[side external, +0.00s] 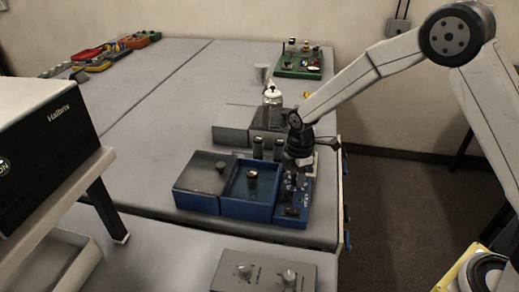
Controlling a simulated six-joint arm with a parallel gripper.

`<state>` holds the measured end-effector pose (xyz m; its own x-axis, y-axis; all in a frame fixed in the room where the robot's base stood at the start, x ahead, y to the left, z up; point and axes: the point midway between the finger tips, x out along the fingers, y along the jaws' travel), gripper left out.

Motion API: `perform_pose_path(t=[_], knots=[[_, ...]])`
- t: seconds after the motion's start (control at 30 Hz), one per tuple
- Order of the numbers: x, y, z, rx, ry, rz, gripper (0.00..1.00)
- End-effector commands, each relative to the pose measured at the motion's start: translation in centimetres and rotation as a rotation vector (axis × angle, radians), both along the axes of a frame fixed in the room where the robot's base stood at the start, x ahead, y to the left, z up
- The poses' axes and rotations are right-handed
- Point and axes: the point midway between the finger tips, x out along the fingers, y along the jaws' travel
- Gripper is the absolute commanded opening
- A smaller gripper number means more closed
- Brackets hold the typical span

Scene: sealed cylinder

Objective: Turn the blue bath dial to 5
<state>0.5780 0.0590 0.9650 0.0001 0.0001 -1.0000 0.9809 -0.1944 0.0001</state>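My gripper (297,180) points down over the rear part of this panel. The dial and its numbers are too small or hidden behind my gripper to make out. I cannot tell whether the fingers are open, shut, or touching the dial.
A grey box unit (233,122) stands behind the blue bath, with a bottle (272,94) and a cup (261,73) farther back. A grey panel with two knobs (245,271) is in front. A green tray (299,62) sits at the back. The table's left middle is clear.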

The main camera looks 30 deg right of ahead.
Motion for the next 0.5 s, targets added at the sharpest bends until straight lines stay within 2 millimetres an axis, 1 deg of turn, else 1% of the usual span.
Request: perform_pose_path(t=[0.03, 0.07, 0.1, 0.5], knots=[[-0.06, -0.10, -0.05, -0.002, 0.002, 0.000, 0.53], [-0.06, -0.09, -0.05, -0.002, 0.002, -0.001, 0.62], [-0.05, -0.08, -0.05, -0.002, 0.002, -0.001, 0.75], [0.01, -0.02, 0.19, 0.000, 0.000, -0.001, 0.76]])
